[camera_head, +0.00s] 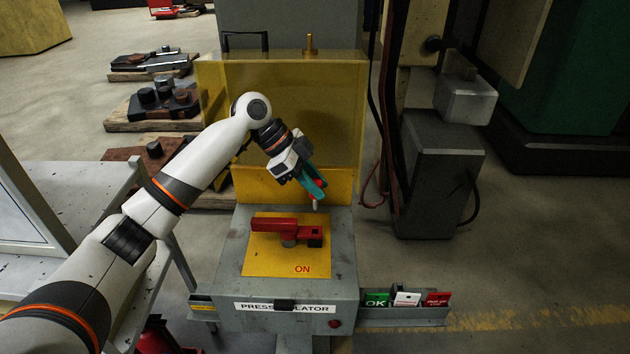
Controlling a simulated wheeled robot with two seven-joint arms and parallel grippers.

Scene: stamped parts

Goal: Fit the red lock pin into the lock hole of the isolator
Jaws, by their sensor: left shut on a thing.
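My left gripper (313,185) reaches in from the left and is shut on the red lock pin (315,204). Its teal fingers cover most of the pin; a bit of red and a grey tip pointing down show. The isolator (228,270) is a grey box with a yellow plate on top marked ON. Its red handle (272,225) lies across the plate, with a darker red block at the right end. The pin appears above and behind that block, apart from it. I cannot make out the lock hole clearly. My right gripper is not in view.
A yellow-framed guard panel (340,110) stands behind the isolator. A tag tray (400,318) with green, white and red cards is at its right front. A grey cabinet (432,180) and hanging cables are at the right. A grey bench (90,190) is at the left.

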